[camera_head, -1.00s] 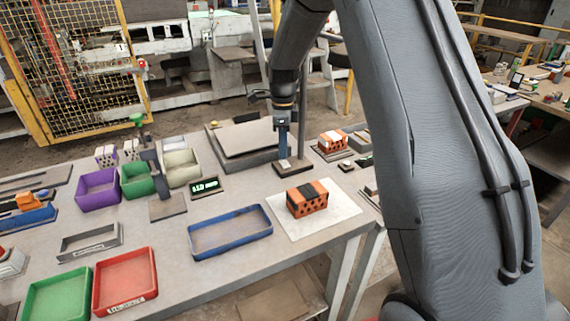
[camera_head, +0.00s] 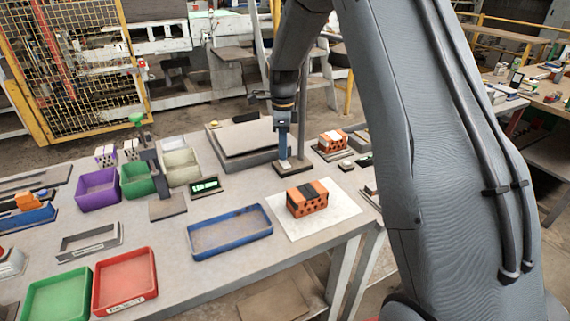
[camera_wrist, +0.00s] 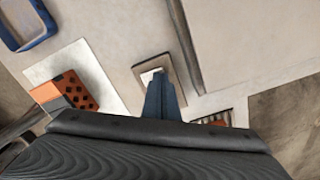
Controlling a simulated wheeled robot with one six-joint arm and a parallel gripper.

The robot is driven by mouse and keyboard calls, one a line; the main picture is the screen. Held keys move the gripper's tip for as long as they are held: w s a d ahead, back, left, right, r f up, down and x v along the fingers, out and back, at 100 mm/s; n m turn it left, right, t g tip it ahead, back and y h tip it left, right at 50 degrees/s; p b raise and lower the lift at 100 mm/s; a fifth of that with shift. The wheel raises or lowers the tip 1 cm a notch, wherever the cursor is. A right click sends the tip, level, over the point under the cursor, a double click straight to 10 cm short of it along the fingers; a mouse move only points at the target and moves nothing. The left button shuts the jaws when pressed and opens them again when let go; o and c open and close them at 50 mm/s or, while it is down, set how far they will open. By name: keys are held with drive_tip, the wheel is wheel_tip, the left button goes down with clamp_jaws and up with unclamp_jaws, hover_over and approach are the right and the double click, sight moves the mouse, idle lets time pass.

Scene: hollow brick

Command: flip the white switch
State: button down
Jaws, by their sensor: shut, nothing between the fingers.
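The white switch (camera_wrist: 150,75) sits on a small brown-grey plate (camera_wrist: 172,68) in the wrist view, partly hidden by my fingertips. In the head view the plate (camera_head: 302,167) lies on the table in front of the grey raised tray, and the white of the switch (camera_head: 285,169) shows at the foot of my fingers. My gripper (camera_head: 283,159) points down with its blue fingers shut and empty. In the wrist view the gripper (camera_wrist: 158,80) has its tips right at the switch; I cannot tell whether they touch it.
Another orange brick (camera_head: 332,140) is to the right behind the plate. The grey raised tray (camera_head: 245,154) is behind left. A blue tray (camera_head: 230,249) and a small display (camera_head: 206,186) lie left.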

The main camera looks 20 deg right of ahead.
drive_tip(key=shift+f, duration=0.6)
drive_tip(key=shift+r, duration=0.1)
idle(0.3)
wheel_tip(320, 180, up, 7)
drive_tip(key=p, duration=0.3)
drive_tip(key=shift+p, duration=0.4)
idle(0.3)
drive_tip(key=s+n+t, duration=0.1)
drive_tip(key=s+n, duration=2)
drive_tip(key=s, duration=1)
drive_tip(key=shift+r+n, duration=0.4)
drive_tip(key=shift+r, duration=0.05)
